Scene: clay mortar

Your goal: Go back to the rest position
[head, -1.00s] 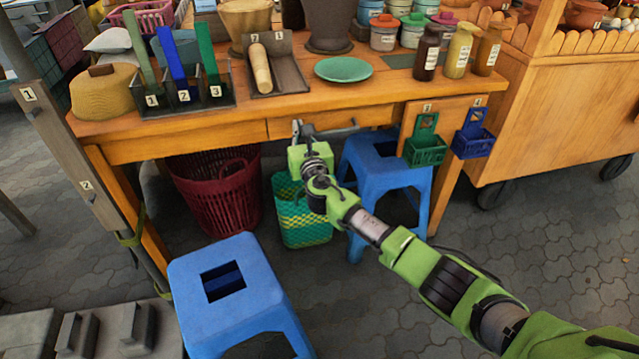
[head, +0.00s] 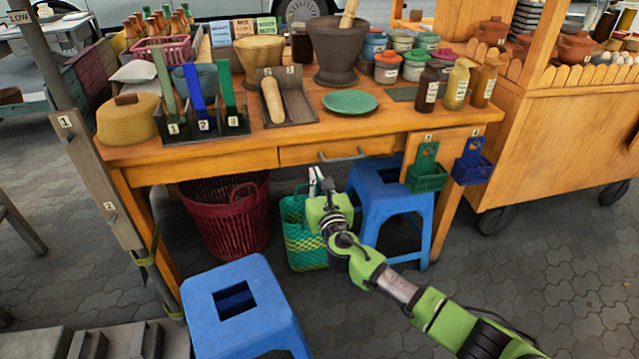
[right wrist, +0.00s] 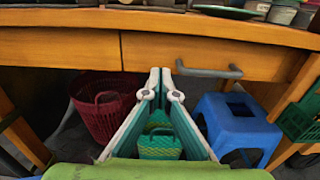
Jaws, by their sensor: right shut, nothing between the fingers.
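My right gripper (head: 315,178) is in front of the wooden table, a little below the drawer handle (head: 342,155) and apart from it. Its green arm comes in from the lower right. In the right wrist view its two fingers (right wrist: 160,75) meet at the tips, with nothing between them. The drawer handle shows just right of the fingertips there. The drawer (head: 300,153) looks flush with the table front. My left gripper is in neither view.
A blue stool (head: 385,200) and a green woven basket (head: 300,250) stand under the table, near the right arm. A red basket (head: 232,220) is further left. Another blue stool (head: 265,290) stands in front. The tabletop (head: 400,118) holds a mortar (head: 338,50), a green plate (head: 350,102) and jars.

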